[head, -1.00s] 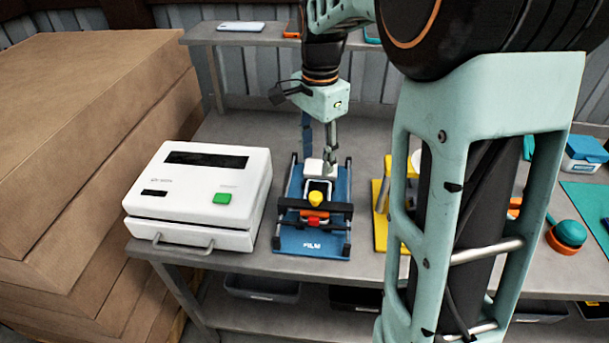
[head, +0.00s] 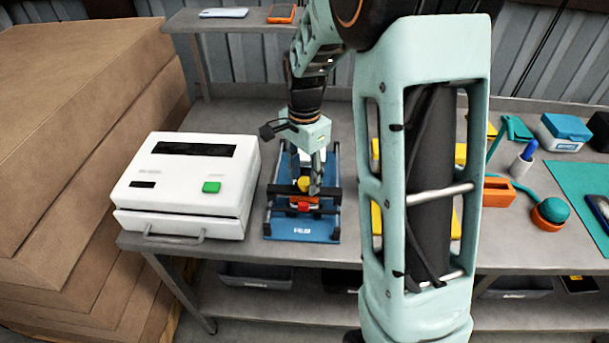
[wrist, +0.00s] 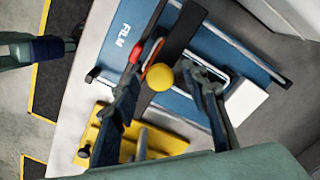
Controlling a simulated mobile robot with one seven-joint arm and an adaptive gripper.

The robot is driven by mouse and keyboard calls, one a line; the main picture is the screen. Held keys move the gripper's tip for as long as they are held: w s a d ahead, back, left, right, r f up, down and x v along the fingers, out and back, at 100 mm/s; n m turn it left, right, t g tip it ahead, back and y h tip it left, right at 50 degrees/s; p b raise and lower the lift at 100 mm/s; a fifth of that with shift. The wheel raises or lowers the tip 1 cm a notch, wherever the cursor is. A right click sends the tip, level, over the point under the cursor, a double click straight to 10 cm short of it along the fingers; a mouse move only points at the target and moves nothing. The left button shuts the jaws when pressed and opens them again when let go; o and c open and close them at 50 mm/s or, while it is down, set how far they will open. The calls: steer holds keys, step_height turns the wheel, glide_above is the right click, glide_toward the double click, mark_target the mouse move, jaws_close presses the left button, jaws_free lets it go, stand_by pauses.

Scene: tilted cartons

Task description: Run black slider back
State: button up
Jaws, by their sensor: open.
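The black slider (head: 327,196) is a dark crossbar spanning the two rails of a blue fixture (head: 290,230) marked FILM. It stands toward the front of the fixture and also shows in the wrist view (wrist: 186,28). A yellow round knob (wrist: 160,77) sits at the middle of the slider, with a red-orange part (head: 303,206) by it. My gripper (head: 307,187) is open and low over the fixture. In the wrist view its fingers (wrist: 161,80) are spread to either side of the knob. I cannot tell whether either finger touches it. My gripper partly hides the fixture's rear.
A white machine with a green button (head: 211,187) stands close left of the fixture. A yellow stand (wrist: 108,135) is close on the other side, partly behind my arm in the head view. A white block (wrist: 243,100) is on the fixture behind the slider.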

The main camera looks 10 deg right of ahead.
steer(key=shift+c, duration=0.3)
jaws_close()
steer(key=shift+w, duration=0.1)
